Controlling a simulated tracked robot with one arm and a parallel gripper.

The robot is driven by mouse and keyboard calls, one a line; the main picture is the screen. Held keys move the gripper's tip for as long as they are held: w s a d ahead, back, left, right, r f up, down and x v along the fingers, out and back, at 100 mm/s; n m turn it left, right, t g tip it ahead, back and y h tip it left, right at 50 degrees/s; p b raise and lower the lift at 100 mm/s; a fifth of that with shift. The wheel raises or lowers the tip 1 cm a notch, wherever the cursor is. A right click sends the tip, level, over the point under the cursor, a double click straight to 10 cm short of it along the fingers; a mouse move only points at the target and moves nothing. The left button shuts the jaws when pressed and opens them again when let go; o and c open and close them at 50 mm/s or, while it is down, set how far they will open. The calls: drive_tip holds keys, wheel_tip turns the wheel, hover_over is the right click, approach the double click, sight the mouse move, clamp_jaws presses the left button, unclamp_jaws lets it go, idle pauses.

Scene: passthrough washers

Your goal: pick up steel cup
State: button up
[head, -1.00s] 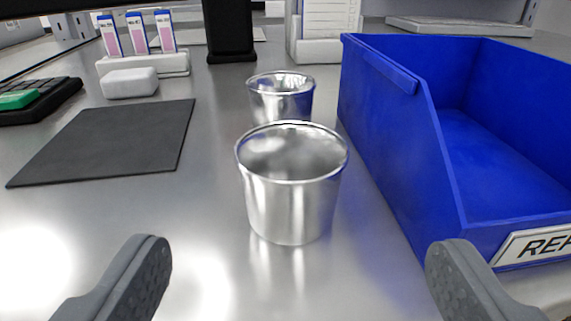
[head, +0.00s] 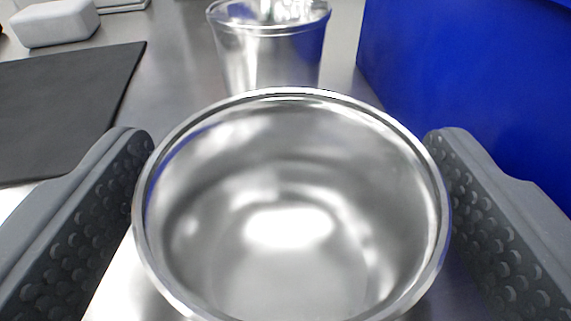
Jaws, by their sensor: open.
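A steel cup (head: 290,200) stands upright, its open mouth and empty inside filling the lower middle of the view. My gripper (head: 290,165) is open, with one dark studded finger on each side of this cup. The fingers are close to its rim; I cannot tell whether either touches it. A second steel cup (head: 268,55) stands upright just behind the first, its top near the upper edge. The lower body of the near cup is hidden below its rim.
A blue bin (head: 450,80) stands at the right, close behind the right finger. A flat black mat (head: 60,100) lies at the left on the steel counter (head: 170,75). A pale block (head: 55,22) sits at the upper left.

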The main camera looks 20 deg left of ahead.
sight(285, 269)
drive_tip(key=c, duration=1.2)
drive_tip(key=shift+o, duration=0.2)
drive_tip(key=shift+r, duration=0.2)
drive_tip(key=shift+r+p, duration=0.35)
drive_tip(key=shift+r, duration=0.2)
wheel_tip(285, 269, up, 3)
drive_tip(key=shift+f+p, duration=0.15)
drive_tip(key=shift+p, duration=0.4)
drive_tip(key=d+f+v, duration=0.1)
drive_tip(key=v, duration=0.6)
drive_tip(key=w+d+f+v, duration=0.1)
drive_tip(key=d+v, duration=0.1)
drive_tip(key=v, duration=0.6)
drive_tip(key=shift+s+r+p, duration=0.35)
drive_tip(key=shift+p, duration=0.1)
drive_tip(key=shift+d, duration=0.1)
